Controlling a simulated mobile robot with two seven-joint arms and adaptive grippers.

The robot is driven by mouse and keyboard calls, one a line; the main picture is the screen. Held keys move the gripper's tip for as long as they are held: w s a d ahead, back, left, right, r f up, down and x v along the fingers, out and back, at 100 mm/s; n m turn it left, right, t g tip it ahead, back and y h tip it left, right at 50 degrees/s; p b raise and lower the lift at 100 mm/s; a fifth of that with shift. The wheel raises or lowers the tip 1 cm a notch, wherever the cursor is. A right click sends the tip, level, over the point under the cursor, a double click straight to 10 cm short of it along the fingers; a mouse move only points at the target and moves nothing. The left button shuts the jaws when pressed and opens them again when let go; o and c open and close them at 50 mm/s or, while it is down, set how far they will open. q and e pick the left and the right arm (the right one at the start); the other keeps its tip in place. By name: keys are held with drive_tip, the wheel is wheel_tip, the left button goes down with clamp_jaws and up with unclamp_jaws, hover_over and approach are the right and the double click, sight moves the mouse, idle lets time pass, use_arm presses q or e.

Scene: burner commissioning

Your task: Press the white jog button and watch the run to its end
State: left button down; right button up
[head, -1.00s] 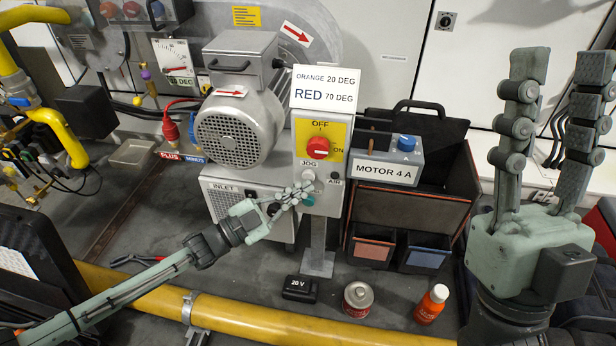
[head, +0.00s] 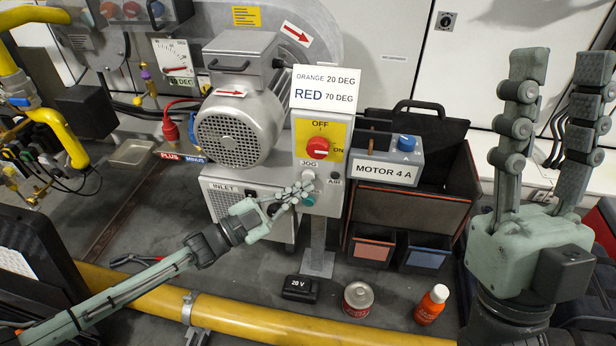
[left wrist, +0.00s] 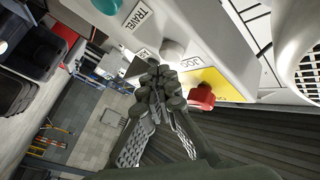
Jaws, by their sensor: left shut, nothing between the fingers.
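The white jog button (head: 308,176) sits on the grey control box (head: 334,200), under the JOG label. It also shows in the left wrist view (left wrist: 173,50) as a round pale cap. My left gripper (head: 303,190) is shut and empty, its fingertips just below the button. In the left wrist view the fingertips (left wrist: 153,68) are beside the cap; I cannot tell whether they touch it. The red OFF/ON knob (head: 318,148) is above the button. A dial gauge (head: 175,58) stands at the upper left. My right gripper (head: 558,68) is open and empty at the right.
A teal button (head: 308,201) is close below my left fingertips. The grey motor (head: 238,128) stands left of the box. A 20 V battery (head: 300,288), a tin (head: 358,298) and a red bottle (head: 431,304) are in front. A yellow pipe (head: 250,318) crosses the foreground.

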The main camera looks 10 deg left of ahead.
use_arm(q)
drive_tip(key=shift+w, duration=0.35)
